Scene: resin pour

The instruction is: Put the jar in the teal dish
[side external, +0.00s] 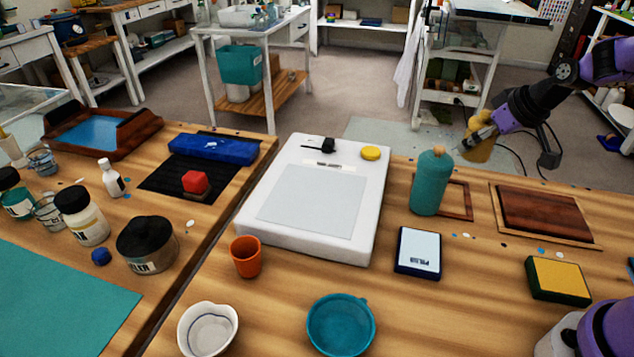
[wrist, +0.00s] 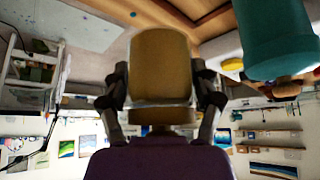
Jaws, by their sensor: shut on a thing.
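A mustard-yellow jar (side external: 479,150) is held in my gripper (side external: 484,138), behind and right of a teal bottle in the side view. In the wrist view the mustard jar (wrist: 160,62) fills the space between the two fingers of my gripper (wrist: 162,85), which are shut on its sides. It looks tilted and raised near the far table edge; its exact height is hard to tell. The teal dish (side external: 341,326) sits on the wood table at the front middle, well to the left and nearer the camera. I see nothing in it.
The teal bottle (side external: 431,183) stands close beside the jar; it also shows in the wrist view (wrist: 275,38). A white scale (side external: 258,222), blue-framed pad (side external: 418,252), orange cup (side external: 246,257) and white bowl (side external: 208,329) surround the dish.

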